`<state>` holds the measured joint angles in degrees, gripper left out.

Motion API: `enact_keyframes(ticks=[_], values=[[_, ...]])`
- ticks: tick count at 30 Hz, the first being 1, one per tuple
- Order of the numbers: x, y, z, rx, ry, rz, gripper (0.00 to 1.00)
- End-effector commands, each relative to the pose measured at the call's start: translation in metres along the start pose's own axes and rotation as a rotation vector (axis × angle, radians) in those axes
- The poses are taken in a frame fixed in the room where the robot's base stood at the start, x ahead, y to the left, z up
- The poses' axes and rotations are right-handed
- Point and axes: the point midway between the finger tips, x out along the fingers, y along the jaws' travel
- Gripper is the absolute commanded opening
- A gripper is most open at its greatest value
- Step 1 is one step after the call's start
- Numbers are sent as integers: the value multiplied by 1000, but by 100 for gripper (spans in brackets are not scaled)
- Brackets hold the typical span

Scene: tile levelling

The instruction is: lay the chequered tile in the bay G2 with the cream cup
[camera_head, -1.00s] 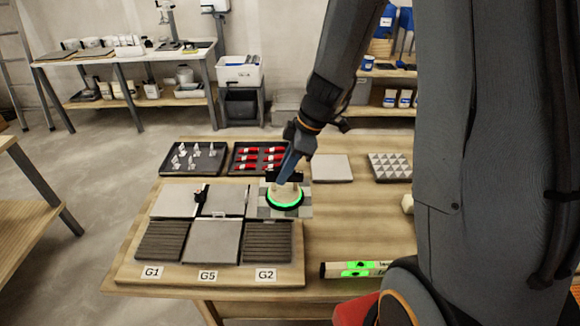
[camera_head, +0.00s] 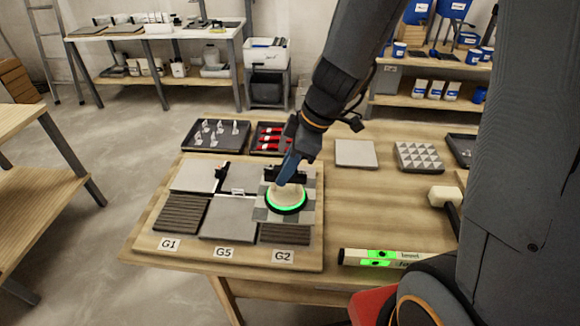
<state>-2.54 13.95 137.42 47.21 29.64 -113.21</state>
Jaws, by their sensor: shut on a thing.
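My gripper (camera_head: 286,178) is shut on the cream cup (camera_head: 286,194), a suction cup with a glowing green ring at its base. The chequered tile (camera_head: 263,214), in light and dark grey squares, is under the cup, which hides its middle. The tile is over the back part of the bay G2 (camera_head: 285,238). A strip of ribbed dark bedding shows between the tile and the G2 label (camera_head: 283,256). I cannot tell whether the tile touches anything below.
Plain grey tile (camera_head: 228,224) fills the G5 bay to the left; ribbed bedding (camera_head: 181,214) shows at G1. A spirit level (camera_head: 390,258), mallet (camera_head: 445,196), triangle-patterned tile (camera_head: 418,156) and plain tile (camera_head: 356,153) lie to the right.

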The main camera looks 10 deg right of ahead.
Motion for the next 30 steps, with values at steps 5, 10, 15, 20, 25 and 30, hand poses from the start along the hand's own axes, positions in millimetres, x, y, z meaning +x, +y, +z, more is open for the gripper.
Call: enact_keyframes(ticks=[5,10,15,20,25,30], values=[[-1,1,0,0,1,2,0],[0,1,0,0,1,2,0],[3,1,1,0,1,2,0],[6,1,3,-1,1,2,0],[9,1,4,-1,0,2,0],[13,1,5,-1,0,2,0]])
